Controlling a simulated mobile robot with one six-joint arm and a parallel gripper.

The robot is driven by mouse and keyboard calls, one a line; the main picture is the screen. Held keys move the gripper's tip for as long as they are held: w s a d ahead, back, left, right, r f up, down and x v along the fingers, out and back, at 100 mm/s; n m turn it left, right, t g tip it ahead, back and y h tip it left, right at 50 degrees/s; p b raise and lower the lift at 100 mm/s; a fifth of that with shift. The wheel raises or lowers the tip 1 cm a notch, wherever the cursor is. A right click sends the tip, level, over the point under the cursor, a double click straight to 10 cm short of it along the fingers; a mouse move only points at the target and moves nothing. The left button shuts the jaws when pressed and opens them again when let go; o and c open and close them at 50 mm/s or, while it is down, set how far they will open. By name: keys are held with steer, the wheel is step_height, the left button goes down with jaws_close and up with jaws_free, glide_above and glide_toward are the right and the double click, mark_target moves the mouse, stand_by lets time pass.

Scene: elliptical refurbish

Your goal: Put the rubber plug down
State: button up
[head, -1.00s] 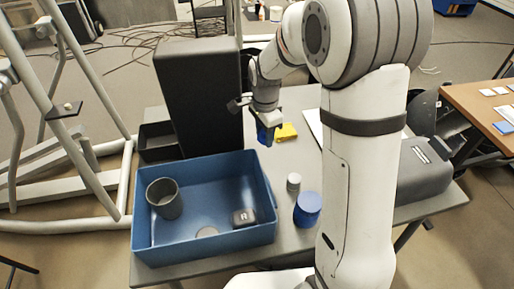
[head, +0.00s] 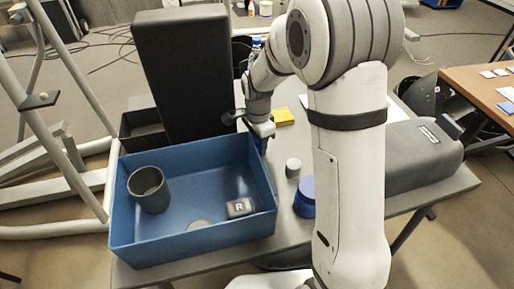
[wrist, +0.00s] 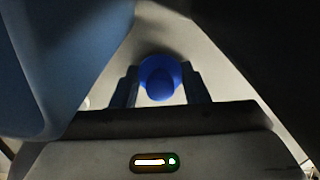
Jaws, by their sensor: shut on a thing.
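My gripper (head: 261,143) is low beside the right rear corner of the blue tray (head: 195,250), outside its right wall. In the wrist view my gripper (wrist: 160,88) is shut on a blue, round-ended piece (wrist: 160,76), which I take to be the rubber plug. The piece sits between the two dark fingers, above a pale surface. In the head view it is mostly hidden by the gripper and the tray wall. I cannot tell if it touches the table.
A grey cup (head: 149,190) and a dark block marked R (head: 240,208) lie in the tray. A tall black box (head: 185,75) stands behind. A small grey cylinder (head: 293,167), a blue cylinder (head: 304,198) and a yellow pad (head: 283,117) are on the table (head: 400,207).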

steer(key=shift+f, duration=0.2)
steer(key=o, duration=0.9)
steer(key=shift+o, duration=0.2)
steer(key=shift+r, duration=0.1)
